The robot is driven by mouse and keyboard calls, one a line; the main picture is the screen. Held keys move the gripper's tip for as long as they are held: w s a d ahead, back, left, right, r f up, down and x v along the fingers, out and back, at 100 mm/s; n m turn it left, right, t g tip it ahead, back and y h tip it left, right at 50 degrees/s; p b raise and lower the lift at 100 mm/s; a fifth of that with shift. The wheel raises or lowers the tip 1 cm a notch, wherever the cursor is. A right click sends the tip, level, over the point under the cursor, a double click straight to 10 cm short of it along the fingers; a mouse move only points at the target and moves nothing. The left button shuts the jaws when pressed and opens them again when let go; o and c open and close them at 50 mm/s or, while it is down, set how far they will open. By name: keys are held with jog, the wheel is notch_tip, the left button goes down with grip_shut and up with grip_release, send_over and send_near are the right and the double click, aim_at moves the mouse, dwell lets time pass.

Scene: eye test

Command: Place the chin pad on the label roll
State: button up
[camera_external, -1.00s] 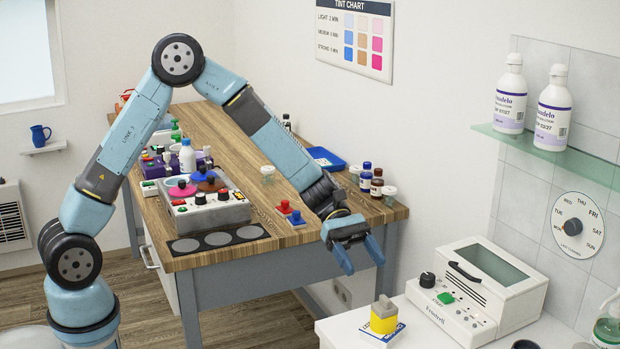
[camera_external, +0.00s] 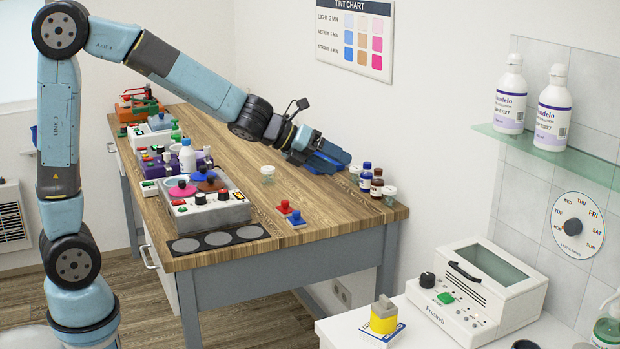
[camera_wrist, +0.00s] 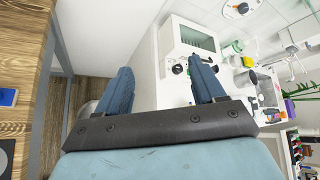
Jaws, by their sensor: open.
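I cannot surely make out which things are the chin pad and the label roll.
A white machine (camera_external: 478,290) stands on the counter beside the yellow block. Small bottles (camera_external: 371,180) stand close to my gripper on the wooden table (camera_external: 330,210). A glass shelf (camera_external: 560,157) holds two bottles.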

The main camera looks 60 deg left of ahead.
jog(key=s+a+r+n+g+y, duration=0.1)
jog(key=s+a+r+n+y, duration=0.2)
jog(key=s+a+n, duration=0.45)
jog(key=s+a+r+n+y, duration=0.2)
jog(key=s+a+n+y, duration=0.25)
jog(key=s+n, duration=0.5)
jog(key=s+f+n+g+h, duration=0.1)
jog(key=s+f+n+g, duration=0.1)
jog(key=s+n, duration=0.5)
jog(key=s+f+n+g+h, duration=0.2)
jog(key=s+n, duration=0.5)
jog(key=s, duration=0.6)
jog(key=shift+s+a+n+g, duration=0.15)
jog(key=shift+a+n+g, duration=0.15)
jog(key=shift+a, duration=0.15)
jog(key=shift+c, duration=0.8)
